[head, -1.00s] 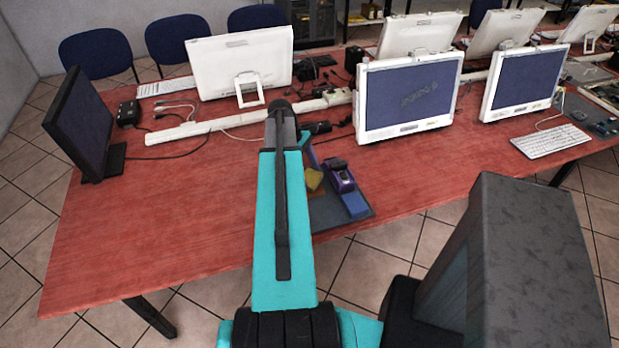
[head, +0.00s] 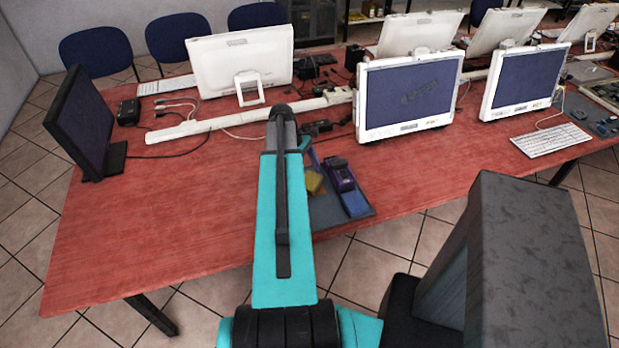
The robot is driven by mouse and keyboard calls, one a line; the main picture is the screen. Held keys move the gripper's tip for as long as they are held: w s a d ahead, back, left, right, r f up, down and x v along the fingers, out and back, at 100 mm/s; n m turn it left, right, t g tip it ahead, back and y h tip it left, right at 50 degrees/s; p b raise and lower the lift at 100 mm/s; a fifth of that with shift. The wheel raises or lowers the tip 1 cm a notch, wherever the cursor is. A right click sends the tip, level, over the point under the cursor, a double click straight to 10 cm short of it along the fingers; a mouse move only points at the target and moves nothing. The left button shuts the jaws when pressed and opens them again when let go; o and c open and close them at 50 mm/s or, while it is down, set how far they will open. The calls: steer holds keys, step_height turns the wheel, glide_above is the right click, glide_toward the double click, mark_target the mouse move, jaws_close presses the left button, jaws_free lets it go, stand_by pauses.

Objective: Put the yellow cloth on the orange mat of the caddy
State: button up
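A small yellow thing, likely the yellow cloth (head: 314,183), shows just right of my arm on a grey tray-like base (head: 325,215), perhaps the caddy. A purple object (head: 340,174) and a blue block (head: 354,204) sit to its right on the same base. A patch of orange or brown beside the yellow is too small to make out. My teal arm reaches forward over the red table and covers the left part of the base. My gripper's fingers are hidden behind the arm, so I cannot tell whether they hold anything.
Monitors stand behind, including a large one (head: 408,95) to the right. A white cable duct (head: 240,118) and loose cables run across the table behind the base. A keyboard (head: 549,141) lies far right.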

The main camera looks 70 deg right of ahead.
steer(key=b+v, duration=0.2)
steer(key=v, duration=1)
steer(key=shift+b, duration=0.3)
steer(key=shift+r, duration=0.1)
stand_by(0.8)
